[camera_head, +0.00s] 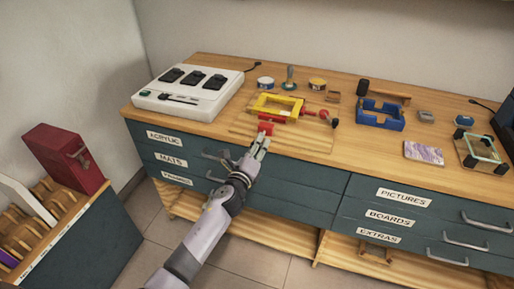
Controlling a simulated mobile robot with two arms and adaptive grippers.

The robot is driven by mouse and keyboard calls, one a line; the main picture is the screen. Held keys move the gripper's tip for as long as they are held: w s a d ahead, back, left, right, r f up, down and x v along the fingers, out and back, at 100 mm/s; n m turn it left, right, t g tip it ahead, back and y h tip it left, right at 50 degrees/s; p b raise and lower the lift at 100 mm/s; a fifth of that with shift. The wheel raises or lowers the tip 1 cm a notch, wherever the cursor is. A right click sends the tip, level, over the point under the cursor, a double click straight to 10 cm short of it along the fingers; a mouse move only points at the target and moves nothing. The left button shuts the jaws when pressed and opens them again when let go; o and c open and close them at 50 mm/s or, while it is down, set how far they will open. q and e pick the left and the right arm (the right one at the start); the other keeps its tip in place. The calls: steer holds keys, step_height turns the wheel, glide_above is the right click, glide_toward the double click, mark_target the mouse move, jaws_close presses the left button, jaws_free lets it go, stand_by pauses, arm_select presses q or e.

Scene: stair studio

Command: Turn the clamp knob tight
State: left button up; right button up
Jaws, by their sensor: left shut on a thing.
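A yellow frame (264,104) lies in a clamp on a wooden board (308,143) on the workbench. Red clamp parts (279,118) sit along its front edge and at its right side. A red clamp knob (266,128) sticks out towards the front edge of the bench. My left gripper (264,137) reaches up from below, with its fingertips at this front knob, shut on it. The fingers partly hide the knob, and its turn angle is too small to tell. My right gripper is not in view.
A white switch box (188,93) stands left of the clamp. Small tins (265,83) stand behind it. A blue tray (380,116), a marbled tile (423,153) and a glass-topped frame (479,151) lie to the right. Drawer handles (216,156) project below the bench edge.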

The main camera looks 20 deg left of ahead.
arm_select(q)
steer(key=m, duration=0.4)
steer(key=shift+m, duration=0.4)
steer(key=m+p, duration=0.2)
steer(key=m, duration=0.3)
steer(key=shift+f, duration=0.1)
steer(key=shift+m, duration=0.4)
steer(key=o, duration=1.2)
steer(key=shift+s, duration=0.15)
steer(key=s, duration=1.1)
steer(key=shift+s+a, duration=0.25)
steer(key=shift+s, duration=0.15)
